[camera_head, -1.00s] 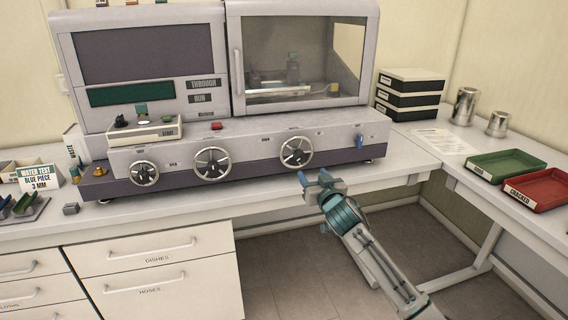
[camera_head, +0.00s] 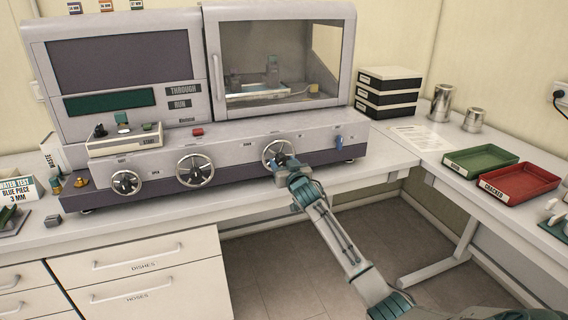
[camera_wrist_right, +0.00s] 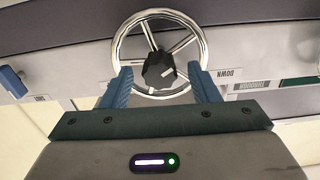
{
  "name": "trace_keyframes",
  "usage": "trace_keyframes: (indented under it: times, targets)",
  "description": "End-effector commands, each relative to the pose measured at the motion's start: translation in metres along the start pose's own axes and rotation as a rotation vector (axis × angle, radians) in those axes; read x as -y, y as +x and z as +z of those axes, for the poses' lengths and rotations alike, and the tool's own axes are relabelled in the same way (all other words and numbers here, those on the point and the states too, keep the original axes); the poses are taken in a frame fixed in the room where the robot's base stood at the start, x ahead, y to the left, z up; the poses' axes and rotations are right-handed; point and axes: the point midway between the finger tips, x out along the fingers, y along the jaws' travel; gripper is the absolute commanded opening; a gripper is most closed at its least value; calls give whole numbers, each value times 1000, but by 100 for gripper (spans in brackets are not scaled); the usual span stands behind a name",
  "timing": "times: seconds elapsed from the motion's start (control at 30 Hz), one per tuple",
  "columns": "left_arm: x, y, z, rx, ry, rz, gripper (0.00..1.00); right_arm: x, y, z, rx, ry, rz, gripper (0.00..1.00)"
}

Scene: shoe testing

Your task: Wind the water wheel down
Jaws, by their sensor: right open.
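Three chrome handwheels sit along the front of the grey machine (camera_head: 235,143). The rightmost handwheel (camera_head: 266,149) has a dark hub. My right gripper (camera_head: 283,161) is at this wheel, partly covering its lower right. In the right wrist view the wheel (camera_wrist_right: 176,13) fills the upper middle, and the blue fingers of my right gripper (camera_wrist_right: 160,76) are open on either side of its near part. I cannot tell whether they touch the rim. My left gripper is not in view.
The middle handwheel (camera_head: 195,170) and left handwheel (camera_head: 126,183) are on the same panel. A blue lever (camera_head: 339,142) is right of the rightmost wheel. Green (camera_head: 481,158) and red (camera_head: 520,183) trays lie on the right table. Open floor lies below the bench front.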

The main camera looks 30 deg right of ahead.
Motion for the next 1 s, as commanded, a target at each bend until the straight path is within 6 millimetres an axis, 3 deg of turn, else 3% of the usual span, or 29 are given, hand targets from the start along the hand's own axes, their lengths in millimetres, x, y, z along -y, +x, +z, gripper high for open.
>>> trace_keyframes:
  times: [0.13, 0.37, 0.67, 1.0]
  targets:
    - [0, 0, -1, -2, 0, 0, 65, 0, 0, 0, 0, 0, 0, 53]
    - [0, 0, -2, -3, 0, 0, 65, 0, 0, 0, 0, 0, 0, 10]
    - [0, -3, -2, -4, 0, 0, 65, 0, 0, -1, 0, -32, 0, 10]
    - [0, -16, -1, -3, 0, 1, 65, 0, 0, -2, 1, -242, 0, 10]
